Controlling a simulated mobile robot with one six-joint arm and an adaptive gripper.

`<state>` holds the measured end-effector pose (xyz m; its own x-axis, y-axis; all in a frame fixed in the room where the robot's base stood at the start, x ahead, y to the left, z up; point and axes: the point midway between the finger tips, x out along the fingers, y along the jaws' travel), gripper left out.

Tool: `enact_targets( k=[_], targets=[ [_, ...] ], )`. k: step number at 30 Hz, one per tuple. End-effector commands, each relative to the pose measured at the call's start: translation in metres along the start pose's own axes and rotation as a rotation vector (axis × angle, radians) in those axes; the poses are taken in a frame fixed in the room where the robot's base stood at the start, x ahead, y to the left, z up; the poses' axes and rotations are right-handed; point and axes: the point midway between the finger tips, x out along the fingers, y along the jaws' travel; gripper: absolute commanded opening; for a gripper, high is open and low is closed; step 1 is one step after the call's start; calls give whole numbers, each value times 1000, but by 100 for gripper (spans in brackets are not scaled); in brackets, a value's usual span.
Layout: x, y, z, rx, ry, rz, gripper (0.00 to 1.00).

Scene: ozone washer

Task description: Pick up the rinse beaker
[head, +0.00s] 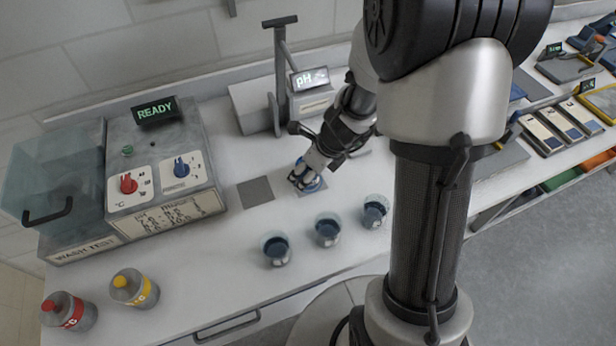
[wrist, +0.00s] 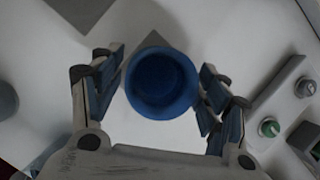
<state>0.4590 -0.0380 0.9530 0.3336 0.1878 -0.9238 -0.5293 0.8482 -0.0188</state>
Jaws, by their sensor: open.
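My gripper (head: 306,179) points down over a grey square pad on the bench in the head view. Its fingers hide most of what is there; a little blue (head: 318,186) shows at the fingertips. In the wrist view, my gripper (wrist: 162,86) is open, with one finger on each side of a round blue beaker (wrist: 162,82). The beaker looks upright, seen from above, with a grey pad (wrist: 158,40) partly under or behind it. The gaps to the fingers are small; I cannot tell whether they touch. I see no label naming it the rinse beaker.
Three glass beakers with dark blue contents (head: 276,250) (head: 327,232) (head: 374,212) stand in a row in front. An empty grey pad (head: 256,192) lies left. The pH meter stand (head: 283,100) is behind. The wash test unit (head: 160,170) and two capped bottles (head: 135,290) (head: 68,312) are left.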

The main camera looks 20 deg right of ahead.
Motion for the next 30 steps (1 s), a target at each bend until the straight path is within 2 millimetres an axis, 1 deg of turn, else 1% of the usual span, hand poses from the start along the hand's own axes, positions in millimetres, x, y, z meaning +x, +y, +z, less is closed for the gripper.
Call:
enact_targets(
  k=[2,27,28,30],
  targets=[
    [-1,0,0,0,0,-1,69],
    [-1,0,0,0,0,-1,13],
    [-1,0,0,0,0,-1,11],
    [-2,-1,0,0,-1,-1,11]
  ],
)
